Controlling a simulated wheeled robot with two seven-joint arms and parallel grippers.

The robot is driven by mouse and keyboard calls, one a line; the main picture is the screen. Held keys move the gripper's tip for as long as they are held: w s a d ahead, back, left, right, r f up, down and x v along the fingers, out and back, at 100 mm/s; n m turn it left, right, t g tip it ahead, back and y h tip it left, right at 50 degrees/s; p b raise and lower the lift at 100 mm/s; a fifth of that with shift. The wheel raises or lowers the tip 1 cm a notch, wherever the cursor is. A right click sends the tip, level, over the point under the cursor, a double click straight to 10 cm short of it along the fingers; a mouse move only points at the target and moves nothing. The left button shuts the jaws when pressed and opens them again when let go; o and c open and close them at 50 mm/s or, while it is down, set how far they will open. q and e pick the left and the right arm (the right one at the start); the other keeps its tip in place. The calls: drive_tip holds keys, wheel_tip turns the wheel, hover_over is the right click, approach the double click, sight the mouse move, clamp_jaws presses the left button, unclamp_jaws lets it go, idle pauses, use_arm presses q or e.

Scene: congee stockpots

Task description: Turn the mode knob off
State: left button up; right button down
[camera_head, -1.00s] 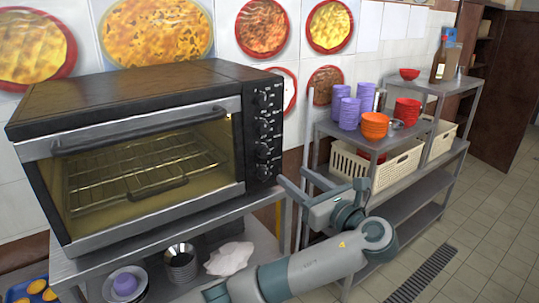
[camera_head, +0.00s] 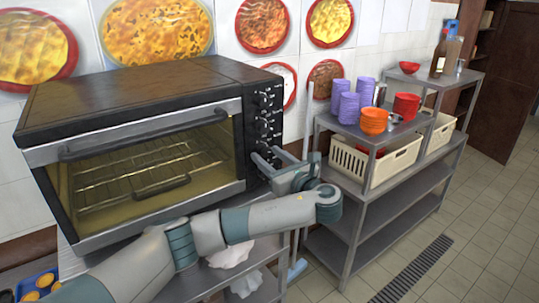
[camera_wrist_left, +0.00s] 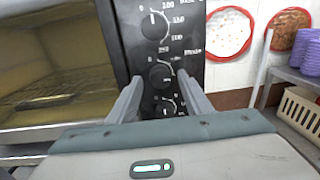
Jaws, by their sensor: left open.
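The black toaster oven (camera_head: 140,88) has a column of dark knobs on the control panel (camera_head: 264,112) at its right side. My left gripper (camera_head: 265,154) is open at the lower part of this panel, fingers pointing towards it. In the left wrist view, one knob (camera_wrist_left: 162,76) appears between the two fingers, with another knob (camera_wrist_left: 154,25) above it and a lower knob (camera_wrist_left: 168,107) partly hidden by my gripper. The label by the middle knob may read "Mode" but is blurred. I cannot tell whether the fingers touch a knob. My right gripper is not in view.
A metal shelf (camera_head: 400,205) stands to the right, with purple cups (camera_head: 348,107), orange bowls (camera_head: 374,121) and cream baskets (camera_head: 393,166). The oven door is closed. White cloths (camera_head: 231,256) lie on the shelf below the oven. Tiled floor is clear at right.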

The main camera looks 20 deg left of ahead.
use_arm(q)
drive_tip(key=shift+c, duration=0.3)
drive_tip(key=c, duration=1)
